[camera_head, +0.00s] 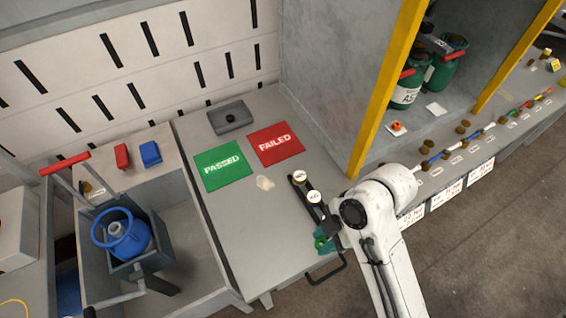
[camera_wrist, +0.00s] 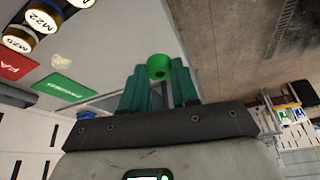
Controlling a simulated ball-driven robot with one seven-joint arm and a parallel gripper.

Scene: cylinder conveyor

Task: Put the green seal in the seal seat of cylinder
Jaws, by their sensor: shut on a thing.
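The green seal (camera_wrist: 158,62) is a small ring with a dark hole, held between the tips of my gripper's green fingers (camera_wrist: 158,88). In the head view my gripper (camera_head: 322,242) is near the front right edge of the grey table, beside the black rack; the seal itself cannot be made out there. The blue cylinder (camera_head: 130,246) stands upright in a grey holder at the lower left, well apart from my gripper. A blue ring surrounds its grey top fitting (camera_head: 116,229). The seal seat is too small to make out.
The grey table (camera_head: 235,225) carries a green PASSED mat (camera_head: 223,166), a red FAILED mat (camera_head: 276,143) and a black rack (camera_head: 299,194) with two round-lidded containers. A red clamp handle (camera_head: 67,162) rises beside the cylinder. A yellow post (camera_head: 385,90) stands behind my arm.

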